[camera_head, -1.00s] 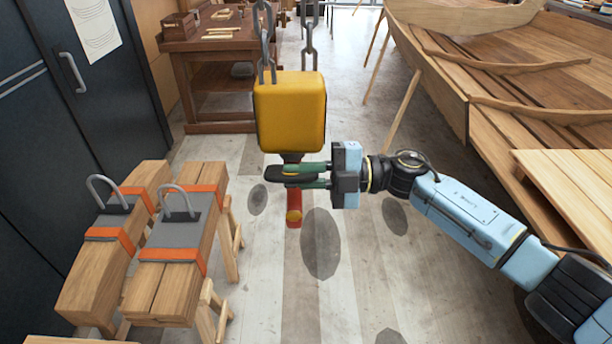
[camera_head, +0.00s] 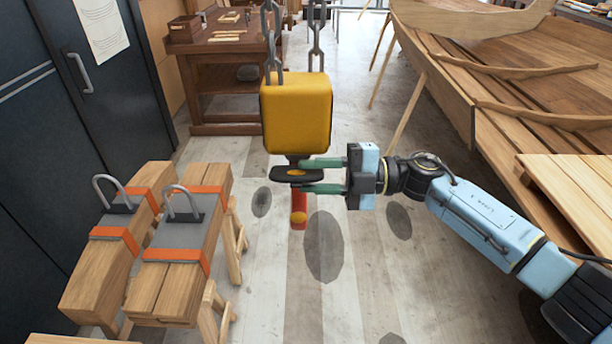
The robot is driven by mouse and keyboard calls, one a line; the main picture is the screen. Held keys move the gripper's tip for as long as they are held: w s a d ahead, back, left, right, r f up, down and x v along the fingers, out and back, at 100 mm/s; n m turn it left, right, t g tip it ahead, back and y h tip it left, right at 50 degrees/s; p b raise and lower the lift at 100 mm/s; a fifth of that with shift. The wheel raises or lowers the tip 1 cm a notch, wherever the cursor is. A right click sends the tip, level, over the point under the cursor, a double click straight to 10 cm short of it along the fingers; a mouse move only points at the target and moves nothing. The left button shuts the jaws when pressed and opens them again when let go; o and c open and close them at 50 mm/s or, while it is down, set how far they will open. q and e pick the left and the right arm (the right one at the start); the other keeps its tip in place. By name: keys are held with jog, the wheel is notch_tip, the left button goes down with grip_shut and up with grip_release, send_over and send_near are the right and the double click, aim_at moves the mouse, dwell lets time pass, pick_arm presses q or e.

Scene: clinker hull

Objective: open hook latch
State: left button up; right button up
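A yellow hoist block (camera_head: 296,115) hangs upright from chains at the centre. Below it is a dark collar-like piece (camera_head: 283,176) with an orange spot. A red hook part (camera_head: 298,208) with an orange patch hangs under that. I cannot make out a separate latch. My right gripper (camera_head: 303,175) comes in from the right. Its two green fingers are apart, one along the upper edge and one along the lower edge of the dark piece's right half. I cannot tell whether they touch it. My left gripper is out of view.
Two timber packs with orange straps and metal lifting loops (camera_head: 183,202) rest on trestles (camera_head: 234,240) at the left. A dark cabinet (camera_head: 110,120) stands behind them. A workbench (camera_head: 225,75) is at the back. The wooden hull (camera_head: 500,95) fills the right. Floor below the hook is clear.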

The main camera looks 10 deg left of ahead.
jog(key=w+d+b, duration=0.2)
jog(key=d+b, duration=0.1)
jog(key=d, duration=0.8)
jog(key=shift+d, duration=0.25)
